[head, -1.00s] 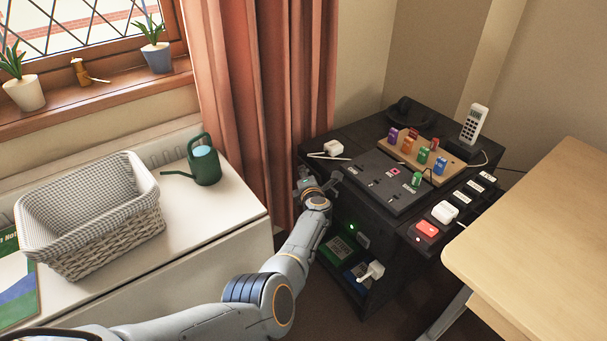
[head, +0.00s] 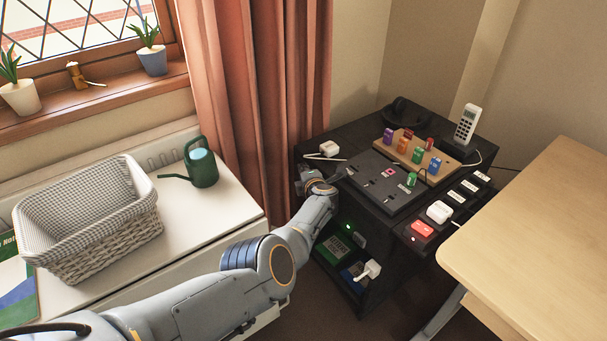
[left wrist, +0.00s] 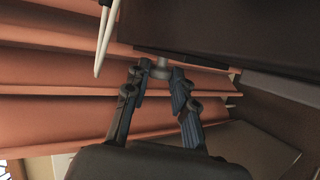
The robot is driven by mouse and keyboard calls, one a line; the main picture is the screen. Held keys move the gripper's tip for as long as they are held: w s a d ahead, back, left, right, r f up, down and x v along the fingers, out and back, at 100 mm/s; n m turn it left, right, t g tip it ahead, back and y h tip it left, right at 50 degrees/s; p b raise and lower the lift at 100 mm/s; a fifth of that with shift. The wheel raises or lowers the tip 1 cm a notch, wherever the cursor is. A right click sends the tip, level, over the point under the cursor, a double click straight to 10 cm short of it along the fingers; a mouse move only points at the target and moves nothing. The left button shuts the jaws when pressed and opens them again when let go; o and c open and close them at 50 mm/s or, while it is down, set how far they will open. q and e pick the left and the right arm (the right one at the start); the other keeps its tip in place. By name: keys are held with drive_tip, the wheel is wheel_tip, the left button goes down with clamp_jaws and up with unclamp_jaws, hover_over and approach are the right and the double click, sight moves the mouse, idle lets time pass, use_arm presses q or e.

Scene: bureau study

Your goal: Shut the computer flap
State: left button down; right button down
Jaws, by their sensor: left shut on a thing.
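My left gripper (head: 334,176) is at the left edge of the dark cabinet (head: 380,225), just below its top. In the left wrist view its fingers (left wrist: 159,76) are shut on a small light-grey knob (left wrist: 160,66) beside a dark panel (left wrist: 195,30). I cannot tell whether this panel is the computer flap. No computer flap can be made out clearly in the head view. The cabinet's lower shelf is open at the front and shows a green-lit box (head: 336,250). My right gripper is not in view.
The cabinet top carries a dark switch board (head: 385,185), coloured blocks on a wooden board and a phone (head: 466,124). A desk (head: 540,230) stands at right. A white unit with a basket (head: 90,230) and a green watering can (head: 202,165) is at left. A curtain (head: 265,100) hangs behind.

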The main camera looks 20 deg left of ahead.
use_arm(q)
drive_tip(key=c, duration=1.4)
unclamp_jaws()
drive_tip(key=shift+s, duration=0.1)
